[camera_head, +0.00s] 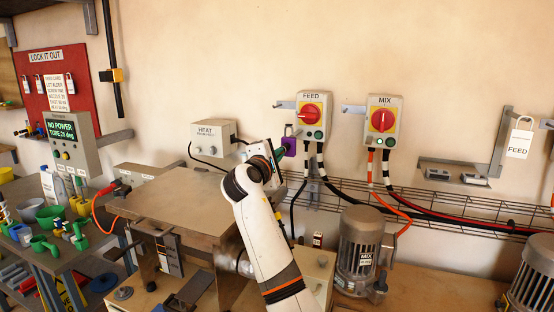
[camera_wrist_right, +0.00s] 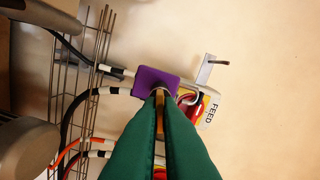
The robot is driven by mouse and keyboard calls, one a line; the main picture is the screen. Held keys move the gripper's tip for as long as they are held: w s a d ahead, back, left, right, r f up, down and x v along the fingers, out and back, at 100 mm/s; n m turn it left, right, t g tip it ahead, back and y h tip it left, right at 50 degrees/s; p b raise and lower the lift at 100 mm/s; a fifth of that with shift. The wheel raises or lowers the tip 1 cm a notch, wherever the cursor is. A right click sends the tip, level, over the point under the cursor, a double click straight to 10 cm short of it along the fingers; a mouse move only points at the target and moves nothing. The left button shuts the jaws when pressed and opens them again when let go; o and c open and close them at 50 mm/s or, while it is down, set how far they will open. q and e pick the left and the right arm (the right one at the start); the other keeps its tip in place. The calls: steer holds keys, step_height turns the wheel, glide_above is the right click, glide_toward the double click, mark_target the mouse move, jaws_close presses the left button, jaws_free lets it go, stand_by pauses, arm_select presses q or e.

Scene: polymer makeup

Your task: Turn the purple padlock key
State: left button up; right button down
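The purple padlock (camera_head: 289,146) hangs by its shackle at the left of the grey FEED switch box (camera_head: 313,115). In the right wrist view the padlock (camera_wrist_right: 153,80) lies right at my fingertips, with its shackle beside the box's red dial. My right gripper (camera_head: 279,152) has come up to the padlock from the left in the head view. In the wrist view its green fingers (camera_wrist_right: 160,95) converge to a narrow gap at the padlock's face. A thin brass-coloured strip shows between them, seemingly the key (camera_wrist_right: 160,120), mostly hidden. My left gripper is not in view.
The MIX switch box (camera_head: 382,121) is to the right and the HEAT box (camera_head: 213,134) to the left. A wire cable tray (camera_head: 450,220) with thick cables runs below. A metal-topped table (camera_head: 170,200) and a MIX motor (camera_head: 359,245) stand lower down.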

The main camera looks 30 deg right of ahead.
steer(key=shift+f+m, duration=0.1)
steer(key=shift+m, duration=0.5)
steer(key=c, duration=1.6)
jaws_free()
steer(key=shift+b+v, duration=1.8)
steer(key=shift+v, duration=4.2)
